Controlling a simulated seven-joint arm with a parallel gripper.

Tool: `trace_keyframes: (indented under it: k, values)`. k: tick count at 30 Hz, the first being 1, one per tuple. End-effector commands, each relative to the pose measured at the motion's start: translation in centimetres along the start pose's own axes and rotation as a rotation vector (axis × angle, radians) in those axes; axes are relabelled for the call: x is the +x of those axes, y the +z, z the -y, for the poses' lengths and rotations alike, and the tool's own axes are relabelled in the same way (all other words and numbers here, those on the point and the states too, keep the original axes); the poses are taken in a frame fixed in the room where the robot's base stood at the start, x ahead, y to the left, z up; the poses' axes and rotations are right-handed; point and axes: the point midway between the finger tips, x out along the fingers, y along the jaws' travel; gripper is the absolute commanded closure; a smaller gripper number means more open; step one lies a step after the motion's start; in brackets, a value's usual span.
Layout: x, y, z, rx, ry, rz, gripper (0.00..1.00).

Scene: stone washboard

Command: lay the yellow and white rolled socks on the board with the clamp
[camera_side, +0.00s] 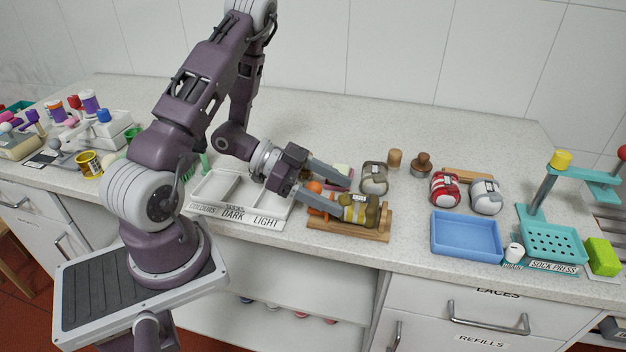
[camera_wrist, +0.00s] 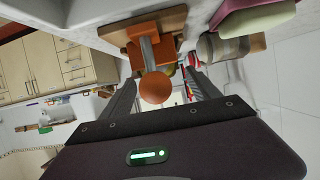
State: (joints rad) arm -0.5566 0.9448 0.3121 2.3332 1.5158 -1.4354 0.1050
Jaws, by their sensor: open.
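The yellow and white rolled socks (camera_side: 358,211) lie on the wooden board (camera_side: 378,236) in the side view, with an olive end to the right. The clamp's orange ball knob (camera_side: 314,187) stands at the board's left end; in the wrist view the knob (camera_wrist: 155,88) and its grey bar (camera_wrist: 148,52) hide most of the socks. My gripper (camera_side: 346,199) is open, its fingers reaching over the board beside the socks. In the wrist view my gripper (camera_wrist: 160,76) has its fingers apart, either side of the knob. Contact with the socks cannot be told.
Grey-beige rolled socks (camera_side: 374,178) stand just behind the board. Red and white socks (camera_side: 445,189) and white-grey socks (camera_side: 486,197) sit further right, behind a blue tray (camera_side: 466,254). A white labelled tray (camera_side: 268,222) is left; a teal sock press (camera_side: 553,230) is far right.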

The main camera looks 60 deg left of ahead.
Motion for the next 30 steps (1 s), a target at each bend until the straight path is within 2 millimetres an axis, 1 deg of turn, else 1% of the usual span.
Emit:
trace_keyframes:
  k: [1,6,9,12,16,23,24,25,26,28,29,30]
  values:
    - [-1.2,0.0,0.1,-0.001,-0.007,0.0,0.29]
    - [-5.7,0.0,0.2,0.0,-0.008,0.0,0.29]
    - [-7.9,0.0,0.1,-0.001,-0.005,-0.001,0.29]
    - [-9.2,0.0,0.1,-0.001,-0.004,0.0,0.29]
    - [-9.8,0.0,0.0,-0.002,0.0,0.0,0.29]
    - [-9.8,0.0,0.0,-0.002,-0.001,0.001,0.29]
    - [-9.8,0.1,0.3,0.004,-0.011,0.013,0.29]
    - [-9.7,0.1,0.8,0.016,-0.032,0.036,0.29]
    - [-9.7,0.3,1.8,0.032,-0.069,0.072,0.29]
    - [-10.0,0.3,5.6,0.085,-0.217,0.196,0.29]
    - [-9.7,-0.5,7.2,0.127,-0.279,0.252,0.29]
    - [-9.6,-2.0,9.4,0.178,-0.38,0.329,0.29]
